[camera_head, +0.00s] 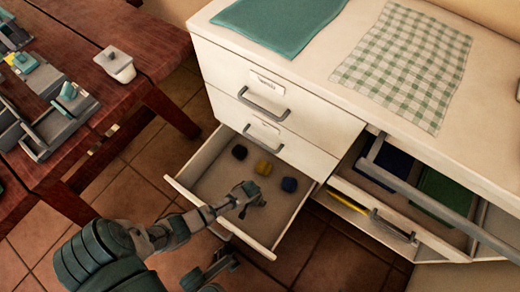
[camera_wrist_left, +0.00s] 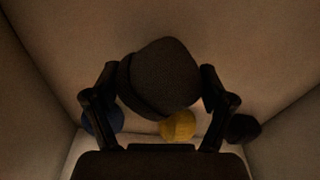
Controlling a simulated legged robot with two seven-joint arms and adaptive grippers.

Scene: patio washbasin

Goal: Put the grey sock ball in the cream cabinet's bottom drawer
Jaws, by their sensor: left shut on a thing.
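The grey sock ball (camera_wrist_left: 158,78) is a dark rounded bundle between the fingers of my left gripper (camera_wrist_left: 160,95) in the wrist view. The fingers are shut on it from both sides. In the head view my left gripper (camera_head: 248,196) hangs over the open bottom drawer (camera_head: 213,178) of the cream cabinet (camera_head: 290,110), and the ball is mostly hidden there. Drawer walls surround the ball in the wrist view; I cannot tell its height above the floor.
The drawer holds a black ball (camera_head: 239,152), a yellow ball (camera_head: 263,167) and a dark blue ball (camera_head: 289,184) toward its back. Another open drawer (camera_head: 400,190) is at the right. A teal cloth (camera_head: 278,22) and checked cloth (camera_head: 405,65) lie on top. A wooden table (camera_head: 130,95) stands left.

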